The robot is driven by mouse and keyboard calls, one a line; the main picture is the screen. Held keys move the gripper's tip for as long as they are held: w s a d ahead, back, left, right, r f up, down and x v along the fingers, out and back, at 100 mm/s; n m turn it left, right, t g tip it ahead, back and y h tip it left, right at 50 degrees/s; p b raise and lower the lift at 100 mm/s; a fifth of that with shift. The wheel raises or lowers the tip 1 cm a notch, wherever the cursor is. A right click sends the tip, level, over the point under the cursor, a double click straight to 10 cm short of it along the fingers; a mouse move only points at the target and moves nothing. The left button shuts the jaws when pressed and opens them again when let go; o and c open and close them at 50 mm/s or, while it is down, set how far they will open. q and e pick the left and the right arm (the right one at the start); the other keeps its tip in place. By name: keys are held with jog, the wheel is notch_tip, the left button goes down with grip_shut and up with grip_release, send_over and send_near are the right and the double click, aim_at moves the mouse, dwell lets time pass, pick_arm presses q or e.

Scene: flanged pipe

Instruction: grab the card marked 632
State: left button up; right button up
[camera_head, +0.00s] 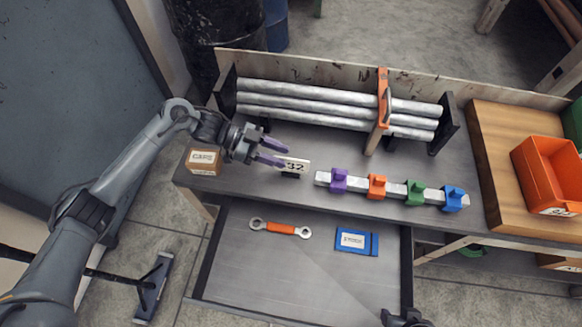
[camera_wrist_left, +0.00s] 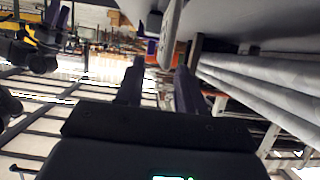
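A small white card (camera_head: 297,165) with a dark base stands on the grey workbench. I can read "32" on it; its left part is covered by a purple finger of my left gripper (camera_head: 285,157). My left gripper is open, its two purple fingers apart and its tips at the card's left side. In the left wrist view the fingers (camera_wrist_left: 160,66) are also apart, with a pale thin edge (camera_wrist_left: 169,40) just beyond the tips; I cannot tell whether that is the card. A dark part at the bottom edge of the head view may be my right gripper (camera_head: 405,319); its fingers are not clear.
A box labelled CAPS (camera_head: 203,161) sits left of the card. Right of it lies a bar (camera_head: 394,191) with purple, orange, green and blue clamps. Behind are pipes (camera_head: 300,103) in a rack. An open drawer (camera_head: 290,275) holds a wrench (camera_head: 281,228) and a blue case (camera_head: 357,241).

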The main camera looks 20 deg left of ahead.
aim_at(290, 159)
pick_arm(q)
jog(key=b+x, duration=0.1)
jog(key=x, duration=0.3)
jog(key=shift+w+d, duration=0.15)
jog(key=shift+d, duration=0.05)
jog(key=shift+a, duration=0.1)
grip_shut()
